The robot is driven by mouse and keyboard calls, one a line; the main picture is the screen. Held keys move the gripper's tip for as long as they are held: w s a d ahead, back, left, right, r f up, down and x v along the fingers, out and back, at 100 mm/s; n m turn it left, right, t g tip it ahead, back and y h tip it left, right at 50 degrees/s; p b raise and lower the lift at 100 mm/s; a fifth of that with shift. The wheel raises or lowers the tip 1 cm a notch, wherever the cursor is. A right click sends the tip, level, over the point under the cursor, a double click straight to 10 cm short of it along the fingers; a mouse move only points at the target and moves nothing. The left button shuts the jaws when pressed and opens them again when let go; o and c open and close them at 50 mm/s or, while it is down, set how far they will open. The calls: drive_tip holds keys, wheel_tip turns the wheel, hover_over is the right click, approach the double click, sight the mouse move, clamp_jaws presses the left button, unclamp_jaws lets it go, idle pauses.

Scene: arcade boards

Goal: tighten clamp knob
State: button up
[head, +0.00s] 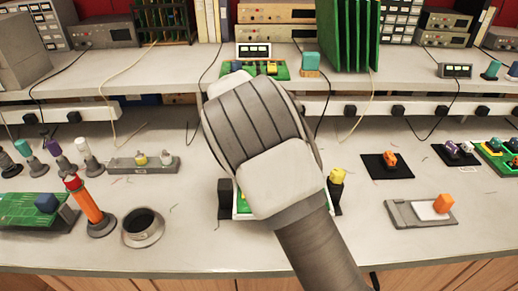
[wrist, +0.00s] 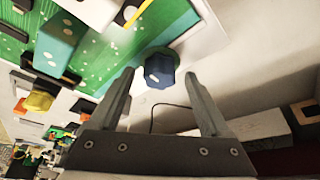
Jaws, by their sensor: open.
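A dark blue ribbed knob (wrist: 161,68) with a small white mark shows in the wrist view beside a green board (wrist: 95,25). My gripper (wrist: 159,88) is open there, its fingers apart and the knob just beyond and between their tips; I cannot tell whether they touch it. In the head view my arm hides the gripper and most of a board fixture (head: 241,208) at the bench's middle. A yellow knob-like piece (head: 338,175) shows at that fixture's right side. Whether the blue or the yellow piece is the clamp knob is not clear.
An orange-red handled tool (head: 88,205) stands left of a dark round cup (head: 143,226). A shelf behind holds green upright boards (head: 347,35).

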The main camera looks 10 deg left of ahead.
drive_tip(key=v, duration=1.7)
drive_tip(key=shift+r, duration=0.3)
drive_tip(key=s+d+r+n+y, duration=0.1)
drive_tip(key=s+d+r, duration=0.15)
drive_tip(key=d, duration=0.45)
drive_tip(key=s+d+r+n+y, duration=0.1)
drive_tip(key=s+d+r, duration=0.15)
drive_tip(key=d, duration=0.45)
drive_tip(key=s+d+r+y, duration=0.1)
drive_tip(key=s+d, duration=0.2)
drive_tip(key=d, duration=0.4)
drive_tip(key=s+d+f+n+t, duration=0.1)
drive_tip(key=s+d+f+n, duration=0.1)
drive_tip(key=s+d, duration=0.3)
drive_tip(key=s+d+f+n, duration=0.2)
drive_tip(key=s+d, duration=0.4)
drive_tip(key=s, duration=0.8)
drive_tip(key=shift+n+t, duration=0.4)
drive_tip(key=shift+n, duration=0.1)
